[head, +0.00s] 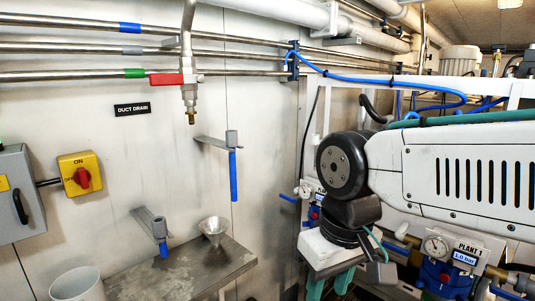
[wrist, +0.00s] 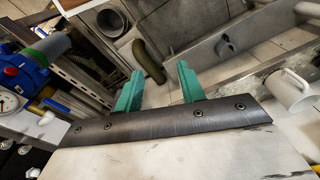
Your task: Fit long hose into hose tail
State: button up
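The longer blue hose (head: 233,176) hangs upright below a grey wall bracket (head: 213,142). A shorter blue piece (head: 163,249) hangs from a lower bracket (head: 150,222). The brass hose tail (head: 191,117) points down from the pipe under the red-handled valve (head: 172,79), with nothing on it. My gripper (head: 330,286) is low at the right, well apart from hose and tail, its fingertips partly cut off by the frame. In the wrist view my gripper (wrist: 160,82) has its two green fingers apart, with nothing held. No blue hose from the brackets is identifiable there.
A yellow switch box (head: 80,174) is on the left wall. Pipes and a gauge (head: 436,247) crowd the right. Open space lies before the wall's middle.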

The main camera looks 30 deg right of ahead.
jog(key=w+a+r+m+g+y, duration=0.1)
jog(key=w+a+r+m+y, duration=0.1)
jog(key=w+a+m+y, duration=0.4)
jog(key=m+t+y, duration=0.8)
jog(key=m+t, duration=0.3)
jog(key=m, duration=0.8)
send_near(232, 157)
jog(key=w+a, duration=0.1)
jog(key=w, duration=0.1)
jog(key=x, duration=0.8)
jog(key=shift+s+f, duration=0.1)
jog(key=shift+a, duration=0.15)
grip_shut()
